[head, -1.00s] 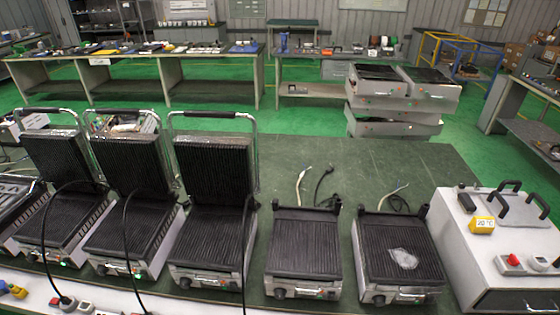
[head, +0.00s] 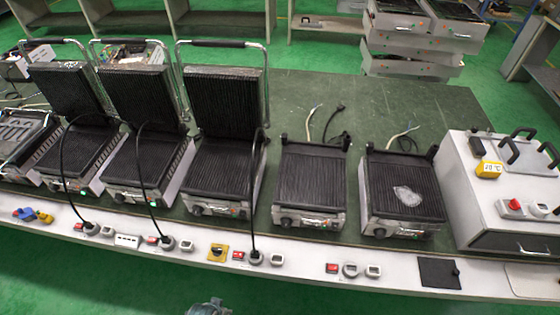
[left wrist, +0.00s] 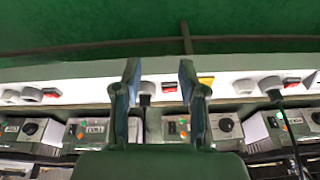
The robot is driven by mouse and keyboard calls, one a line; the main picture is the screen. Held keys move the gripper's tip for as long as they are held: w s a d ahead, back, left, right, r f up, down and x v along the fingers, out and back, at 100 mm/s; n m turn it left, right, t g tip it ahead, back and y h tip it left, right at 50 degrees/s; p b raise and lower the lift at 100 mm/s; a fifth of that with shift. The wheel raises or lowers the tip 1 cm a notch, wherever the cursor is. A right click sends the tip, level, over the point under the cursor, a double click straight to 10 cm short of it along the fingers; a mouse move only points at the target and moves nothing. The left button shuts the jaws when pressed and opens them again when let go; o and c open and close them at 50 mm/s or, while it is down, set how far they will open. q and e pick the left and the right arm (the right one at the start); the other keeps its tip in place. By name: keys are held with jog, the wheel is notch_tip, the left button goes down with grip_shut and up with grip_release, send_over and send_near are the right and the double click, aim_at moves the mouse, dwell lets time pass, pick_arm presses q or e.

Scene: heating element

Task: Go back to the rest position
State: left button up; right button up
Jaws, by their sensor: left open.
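My left gripper (left wrist: 158,66) shows in the left wrist view with its two fingers apart and nothing between them. Beyond the fingers are the white socket strip (left wrist: 232,86) and the fronts of several grills (left wrist: 225,127). The fingers overlap the strip in the picture; I cannot tell how far off it is. In the head view a small grey part shows at the bottom edge, too cut off to identify. My right gripper is in neither view.
Several contact grills (head: 225,165) stand in a row on the green bench (head: 370,95), some with raised lids. Two open plates (head: 310,185) stand right of them, then a white box (head: 480,220) with handles. Black cables (head: 255,200) run to the socket strip (head: 310,265). Green floor in front is clear.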

pick_arm(q)
jog(key=s+f+g, duration=0.1)
jog(key=s+f, duration=0.2)
jog(key=f, duration=1)
jog(key=s+f, duration=0.3)
jog(key=f, duration=1)
jog(key=s+a+f, duration=0.1)
jog(key=s+f, duration=0.4)
jog(key=s, duration=0.2)
jog(key=s+a+f+g, duration=0.1)
jog(key=s+a+f, duration=0.1)
jog(key=s+f, duration=0.3)
jog(key=s, duration=0.3)
jog(key=shift+f, duration=0.3)
